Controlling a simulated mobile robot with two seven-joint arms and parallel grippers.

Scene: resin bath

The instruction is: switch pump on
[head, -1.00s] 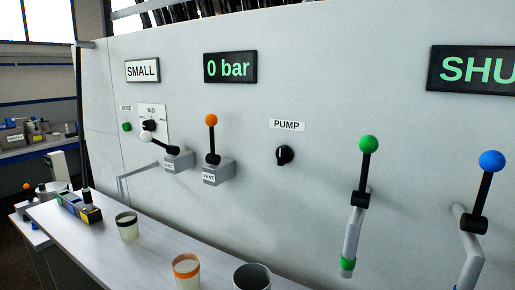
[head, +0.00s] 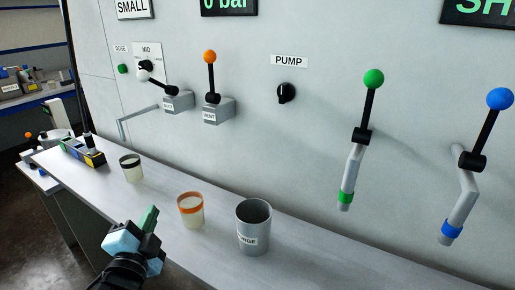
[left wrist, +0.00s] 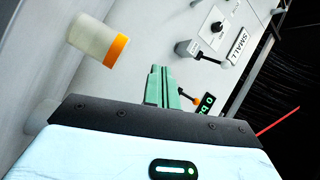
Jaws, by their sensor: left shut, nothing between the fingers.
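The pump switch (head: 286,93) is a black rotary knob on the grey wall panel, under the white PUMP label (head: 289,61). My left gripper (head: 150,216) is at the lower left of the head view, over the front edge of the bench and well apart from the knob. Its green fingers are shut with nothing between them; they also show in the left wrist view (left wrist: 162,87). The knob cannot be made out in the left wrist view. My right gripper is not in view.
The orange-banded cup (head: 190,210), the black-banded cup (head: 131,168) and a grey bin (head: 253,228) stand on the bench (head: 330,262). The orange-topped vent lever (head: 210,75), green-topped lever (head: 369,100) and blue-topped lever (head: 485,130) stick out from the panel around the knob.

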